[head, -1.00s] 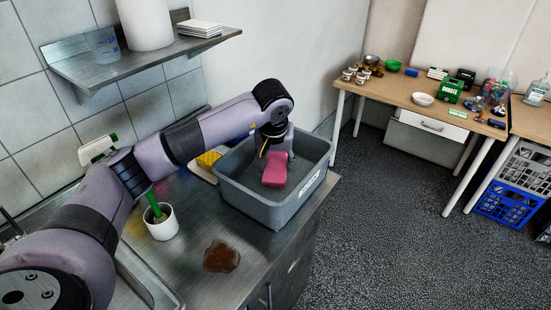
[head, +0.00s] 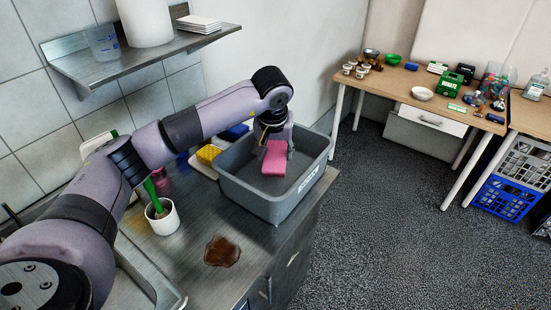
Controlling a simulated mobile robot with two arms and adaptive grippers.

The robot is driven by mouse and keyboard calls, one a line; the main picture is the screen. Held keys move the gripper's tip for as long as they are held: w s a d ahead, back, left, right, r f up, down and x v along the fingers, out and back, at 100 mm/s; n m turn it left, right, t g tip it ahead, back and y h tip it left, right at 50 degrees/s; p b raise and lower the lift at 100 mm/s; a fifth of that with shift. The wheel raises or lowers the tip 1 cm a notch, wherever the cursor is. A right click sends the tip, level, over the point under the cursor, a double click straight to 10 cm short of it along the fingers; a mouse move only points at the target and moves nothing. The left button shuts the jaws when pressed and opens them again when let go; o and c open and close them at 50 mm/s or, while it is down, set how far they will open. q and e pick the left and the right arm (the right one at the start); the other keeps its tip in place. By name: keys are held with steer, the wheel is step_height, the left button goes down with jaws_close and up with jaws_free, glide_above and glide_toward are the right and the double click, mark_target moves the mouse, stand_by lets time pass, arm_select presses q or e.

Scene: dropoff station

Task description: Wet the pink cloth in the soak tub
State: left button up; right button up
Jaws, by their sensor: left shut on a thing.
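The pink cloth (head: 274,160) hangs from my left gripper (head: 273,146), which is shut on it. The cloth is over the inside of the grey soak tub (head: 262,206), above its floor. The tub stands on the metal counter and has a white label on its front wall. I cannot tell whether there is water in it or whether the cloth's lower edge touches anything. My right gripper is not in view.
On the counter (head: 188,257) are a white cup (head: 163,218) with a green-handled brush, a brown spill (head: 222,251) and a yellow sponge (head: 208,153). A metal shelf (head: 150,63) hangs on the wall above. A wooden table (head: 405,87) with small items stands at the back right.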

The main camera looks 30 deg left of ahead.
mark_target(275, 150)
arm_select(q)
steer(key=shift+r+p, duration=0.85)
steer(key=shift+r, duration=0.7)
steer(key=shift+r+p, duration=1.6)
steer(key=shift+r, duration=1.25)
step_height(275, 150, up, 4)
steer(key=p, duration=0.2)
steer(key=shift+p, duration=0.3)
